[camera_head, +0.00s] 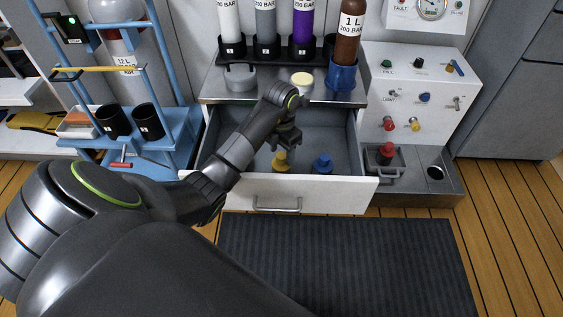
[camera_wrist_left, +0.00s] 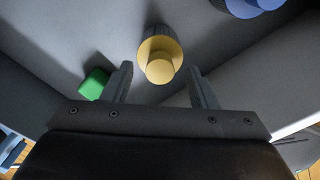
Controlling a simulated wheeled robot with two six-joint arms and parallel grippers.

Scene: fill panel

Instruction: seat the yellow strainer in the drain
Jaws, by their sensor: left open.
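The yellow strainer (camera_head: 281,160), with a round knob on top, stands in the open drawer (camera_head: 228,162). In the left wrist view the yellow strainer (camera_wrist_left: 160,58) lies ahead, between the lines of my two fingers. My left gripper (camera_head: 286,146) is open and empty, above and close to the strainer; the wrist view shows its spread fingers (camera_wrist_left: 160,76). I cannot tell whether they reach down around it. A dark round drain hole (camera_head: 435,173) is in the grey base at the right. My right gripper is not in view.
A blue knobbed piece (camera_head: 322,163) stands right of the strainer in the drawer. A green block (camera_wrist_left: 94,84) shows near the left finger in the wrist view. A red-topped piece (camera_head: 386,152) sits in a small frame left of the drain. Bottles stand above the drawer.

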